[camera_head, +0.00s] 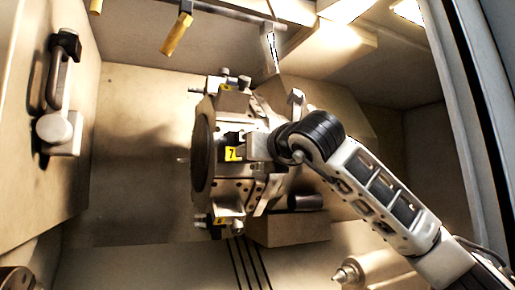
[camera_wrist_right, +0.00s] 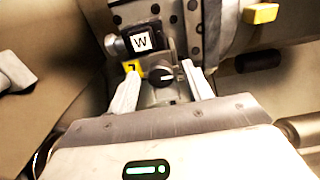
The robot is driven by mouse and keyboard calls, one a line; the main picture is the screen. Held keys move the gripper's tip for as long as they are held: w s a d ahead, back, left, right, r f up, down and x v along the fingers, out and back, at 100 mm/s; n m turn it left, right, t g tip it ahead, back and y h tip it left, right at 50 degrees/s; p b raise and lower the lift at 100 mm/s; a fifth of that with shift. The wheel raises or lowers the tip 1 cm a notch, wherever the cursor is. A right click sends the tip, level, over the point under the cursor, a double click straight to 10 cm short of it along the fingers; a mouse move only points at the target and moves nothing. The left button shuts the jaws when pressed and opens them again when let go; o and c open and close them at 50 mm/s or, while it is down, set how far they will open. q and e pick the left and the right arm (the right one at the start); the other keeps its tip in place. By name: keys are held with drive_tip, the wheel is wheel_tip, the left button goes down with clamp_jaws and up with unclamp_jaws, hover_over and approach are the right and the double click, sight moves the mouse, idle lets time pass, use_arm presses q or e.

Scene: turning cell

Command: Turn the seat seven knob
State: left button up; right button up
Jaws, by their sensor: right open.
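The seat seven knob (camera_wrist_right: 163,76) is a small round dial with a dark face and a light pointer mark, seen in the right wrist view. Beside it is a yellow label with a 7 (camera_wrist_right: 133,68); the label also shows in the head view (camera_head: 233,154). My right gripper (camera_wrist_right: 160,86) is open, with one pale finger on either side of the knob; I cannot tell whether they touch it. In the head view my right gripper (camera_head: 258,146) is at the turret's face, and the knob is hidden there. My left gripper is out of view.
The turret (camera_head: 230,185) carries other yellow-labelled seats above and below. A yellow-tipped bar (camera_head: 176,34) hangs overhead. A door handle (camera_head: 62,95) is on the left wall. The space left of the turret is clear.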

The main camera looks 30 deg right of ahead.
drive_tip(key=shift+c, duration=0.3)
drive_tip(key=c, duration=0.9)
drive_tip(key=shift+n, duration=0.3)
drive_tip(key=n, duration=1.7)
drive_tip(key=shift+a+f, duration=0.15)
drive_tip(key=shift+a, duration=0.05)
drive_tip(key=shift+n, duration=0.3)
drive_tip(key=o, duration=1)
drive_tip(key=shift+c, duration=0.2)
